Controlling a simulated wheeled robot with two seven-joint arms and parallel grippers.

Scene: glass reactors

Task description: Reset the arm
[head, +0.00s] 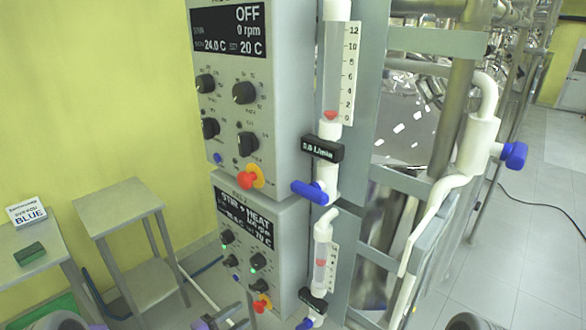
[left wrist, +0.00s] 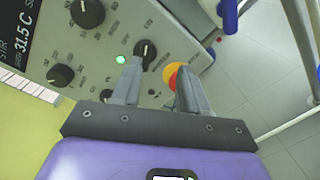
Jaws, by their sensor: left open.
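My left gripper (head: 238,314) is at the bottom edge of the head view, in front of the lower control box (head: 292,240). In the left wrist view, my left gripper (left wrist: 160,72) is open, its two grey fingers apart and nothing held between them. A black knob (left wrist: 145,50) shows just beyond and between the fingertips; I cannot tell whether they touch it. A red button on a yellow base (left wrist: 171,76) is partly hidden by the right finger. My right gripper is not in view.
The upper control box (head: 275,110) reads OFF. Glass flow meters with blue valves (head: 312,193) line the right side of the boxes. Open floor (head: 520,255) lies at right.

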